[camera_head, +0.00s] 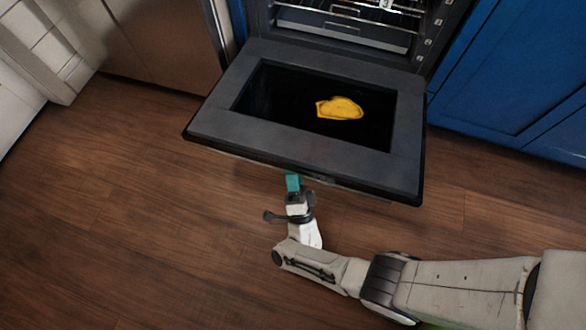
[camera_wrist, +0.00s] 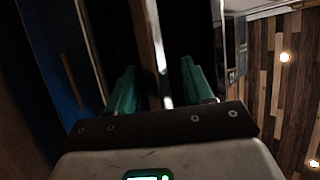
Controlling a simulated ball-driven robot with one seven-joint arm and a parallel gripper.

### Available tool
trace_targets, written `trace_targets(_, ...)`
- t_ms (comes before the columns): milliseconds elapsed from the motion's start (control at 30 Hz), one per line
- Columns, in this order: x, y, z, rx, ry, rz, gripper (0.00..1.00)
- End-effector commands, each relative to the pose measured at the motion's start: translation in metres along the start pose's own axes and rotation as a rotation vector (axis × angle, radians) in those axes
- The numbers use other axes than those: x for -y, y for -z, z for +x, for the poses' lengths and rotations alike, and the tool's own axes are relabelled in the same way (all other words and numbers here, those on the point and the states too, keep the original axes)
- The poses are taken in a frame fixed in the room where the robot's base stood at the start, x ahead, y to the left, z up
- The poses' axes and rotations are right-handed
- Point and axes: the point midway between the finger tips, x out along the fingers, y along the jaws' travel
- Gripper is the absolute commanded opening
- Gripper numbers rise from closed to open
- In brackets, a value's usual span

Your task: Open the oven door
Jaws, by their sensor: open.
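The oven door (camera_head: 215,121) is swung down, lying out flat or nearly so in front of the oven cavity (camera_head: 340,28). Its dark inner glass faces up. My gripper (camera_head: 292,183) is at the door's front edge, reaching up from below, with its tips partly hidden by the door. In the wrist view my gripper (camera_wrist: 158,86) has its two green fingers apart. A thin, bright-edged bar shows between them; I cannot tell if it is the handle or the door's edge, or whether a finger touches it.
A yellow item (camera_head: 340,108) shows on the door's glass. Wire racks (camera_head: 345,22) show inside the oven. Blue cabinets (camera_head: 510,75) stand to the right and a brown metallic front (camera_head: 165,42) to the left. The wooden floor (camera_head: 130,215) is clear at the left.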

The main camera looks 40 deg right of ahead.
Motion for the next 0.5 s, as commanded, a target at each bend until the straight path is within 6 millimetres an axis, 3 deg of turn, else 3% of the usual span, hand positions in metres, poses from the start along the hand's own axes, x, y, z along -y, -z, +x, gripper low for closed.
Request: trace_targets(500, 0.001, -0.003, -0.026, 0.004, -0.001, 0.002, 0.51)
